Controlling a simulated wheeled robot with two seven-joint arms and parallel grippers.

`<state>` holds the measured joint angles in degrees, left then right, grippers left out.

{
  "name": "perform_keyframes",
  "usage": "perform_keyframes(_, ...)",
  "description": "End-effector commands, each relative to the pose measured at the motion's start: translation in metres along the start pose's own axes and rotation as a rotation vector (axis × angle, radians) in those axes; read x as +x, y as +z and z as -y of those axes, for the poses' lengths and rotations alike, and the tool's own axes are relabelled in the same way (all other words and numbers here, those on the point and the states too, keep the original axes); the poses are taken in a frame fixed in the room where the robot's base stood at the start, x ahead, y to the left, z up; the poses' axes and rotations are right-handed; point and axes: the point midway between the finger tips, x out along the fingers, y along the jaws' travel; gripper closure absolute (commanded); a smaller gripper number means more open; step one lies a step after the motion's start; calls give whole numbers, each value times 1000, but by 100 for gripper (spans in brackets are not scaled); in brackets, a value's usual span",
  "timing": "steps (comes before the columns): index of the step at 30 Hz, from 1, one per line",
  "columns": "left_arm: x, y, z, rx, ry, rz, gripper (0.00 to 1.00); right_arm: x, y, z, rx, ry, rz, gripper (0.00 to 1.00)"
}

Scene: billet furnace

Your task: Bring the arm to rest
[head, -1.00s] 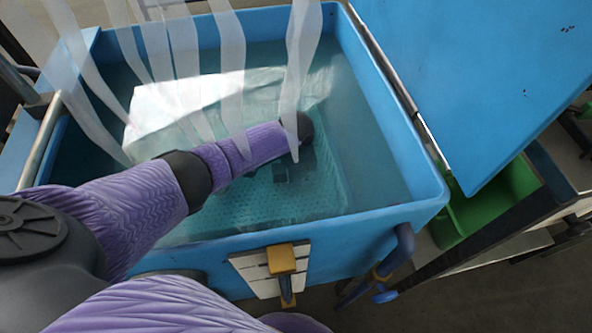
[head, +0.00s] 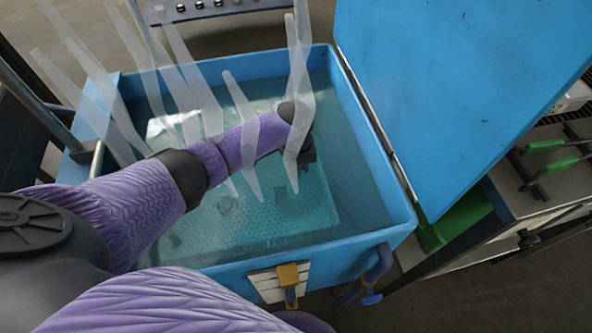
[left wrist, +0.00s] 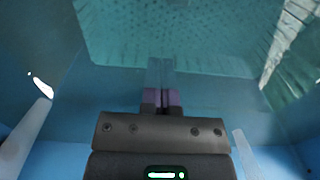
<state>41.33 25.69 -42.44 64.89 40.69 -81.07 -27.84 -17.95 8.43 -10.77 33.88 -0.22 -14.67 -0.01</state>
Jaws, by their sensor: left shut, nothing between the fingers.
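My left arm (head: 130,200) reaches in from the left over a blue tank of water (head: 405,222). My left gripper (head: 307,158) hangs at the end of the arm over the tank, partly hidden behind a clear strip. In the left wrist view the left gripper (left wrist: 160,78) is shut with nothing between its fingers, pointing toward the perforated tank floor (left wrist: 170,30). I cannot tell whether the fingertips touch the water. My right gripper is not in view.
Several translucent strips (head: 245,130) hang over the tank, around my left arm. A large blue lid or panel (head: 450,90) stands at the right. Beyond it are a green bin (head: 460,222) and green-handled tools (head: 560,163). A yellow-tipped latch (head: 288,275) is on the tank's front.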

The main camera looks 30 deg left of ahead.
Motion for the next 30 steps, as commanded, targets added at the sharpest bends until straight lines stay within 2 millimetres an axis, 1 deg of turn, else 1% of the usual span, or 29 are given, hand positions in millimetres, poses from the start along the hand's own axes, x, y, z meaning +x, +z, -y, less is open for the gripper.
perform_keyframes(1,-4,0,0,0,0,0,100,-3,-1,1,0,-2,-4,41)
perform_keyframes(5,-6,0,0,0,-1,-1,100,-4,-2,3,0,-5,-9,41)
perform_keyframes(6,-14,0,1,0,-4,-3,100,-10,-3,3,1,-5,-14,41)
perform_keyframes(8,-38,-2,2,0,-12,-10,100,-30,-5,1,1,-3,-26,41)
perform_keyframes(9,-61,-3,4,0,-20,-17,100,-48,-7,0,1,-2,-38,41)
perform_keyframes(12,-119,-5,7,0,-37,-32,100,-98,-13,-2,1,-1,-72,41)
perform_keyframes(15,-154,-6,8,0,-46,-39,100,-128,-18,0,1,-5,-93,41)
perform_keyframes(18,-178,-7,9,0,-51,-44,100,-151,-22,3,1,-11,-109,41)
perform_keyframes(22,-204,-8,10,0,-57,-48,100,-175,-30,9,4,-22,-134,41)
perform_keyframes(25,-220,-8,10,0,-60,-51,100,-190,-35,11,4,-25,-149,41)
perform_keyframes(30,-236,-8,11,0,-62,-53,100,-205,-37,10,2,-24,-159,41)
